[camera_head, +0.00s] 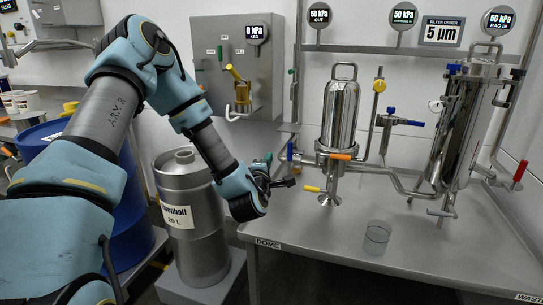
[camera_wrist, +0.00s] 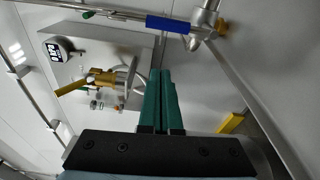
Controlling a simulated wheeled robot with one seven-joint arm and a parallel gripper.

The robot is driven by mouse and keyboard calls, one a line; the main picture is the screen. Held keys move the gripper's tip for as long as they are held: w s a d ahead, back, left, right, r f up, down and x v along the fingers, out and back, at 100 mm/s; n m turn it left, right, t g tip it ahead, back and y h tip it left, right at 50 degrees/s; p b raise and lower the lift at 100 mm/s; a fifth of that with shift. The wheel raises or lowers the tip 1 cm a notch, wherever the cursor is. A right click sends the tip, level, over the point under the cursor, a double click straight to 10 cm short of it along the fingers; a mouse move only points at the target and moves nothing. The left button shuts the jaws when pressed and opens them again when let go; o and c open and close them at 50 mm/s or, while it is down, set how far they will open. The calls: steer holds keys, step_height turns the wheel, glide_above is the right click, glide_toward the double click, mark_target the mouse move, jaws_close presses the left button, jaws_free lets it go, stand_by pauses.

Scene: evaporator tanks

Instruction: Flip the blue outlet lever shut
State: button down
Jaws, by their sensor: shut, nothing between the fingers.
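A blue lever (camera_head: 290,151) sits on the upright pipe at the left end of the steel bench in the head view. A blue handle (camera_wrist: 168,24) shows at the top of the wrist view, along a thin metal pipe; it looks like the same lever. More blue handles (camera_head: 391,111) show at the middle valve and at the right tank. My gripper (camera_head: 290,182) is just below and close to the left blue lever, apart from it as far as I can tell. In the wrist view its green fingers (camera_wrist: 162,75) are together and empty, pointing below the blue handle.
A yellow lever (camera_head: 312,189) and an orange handle (camera_head: 341,156) are just right of my gripper, by the polished filter housing (camera_head: 340,112). A glass beaker (camera_head: 377,236) stands on the bench (camera_head: 330,225). A steel keg (camera_head: 195,235) stands left, below my arm.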

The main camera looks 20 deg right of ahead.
steer(key=shift+v, duration=1.35)
steer(key=shift+w+a, duration=0.1)
steer(key=a+f+m+g+y, duration=0.3)
steer(key=a+m+g+y, duration=0.55)
steer(key=a, duration=0.95)
steer(key=s+a+r+m+g+y, duration=0.1)
steer(key=s+a+r+m+g, duration=0.1)
steer(key=s+a, duration=0.55)
steer(key=s+a+r+m+g, duration=0.2)
steer(key=s+a, duration=0.2)
steer(key=a, duration=0.6)
step_height(320, 180, up, 20)
steer(key=s+p, duration=0.1)
steer(key=p, duration=1.8)
steer(key=shift+s+a+f, duration=0.15)
steer(key=shift+s+a, duration=0.05)
steer(key=shift+s, duration=0.1)
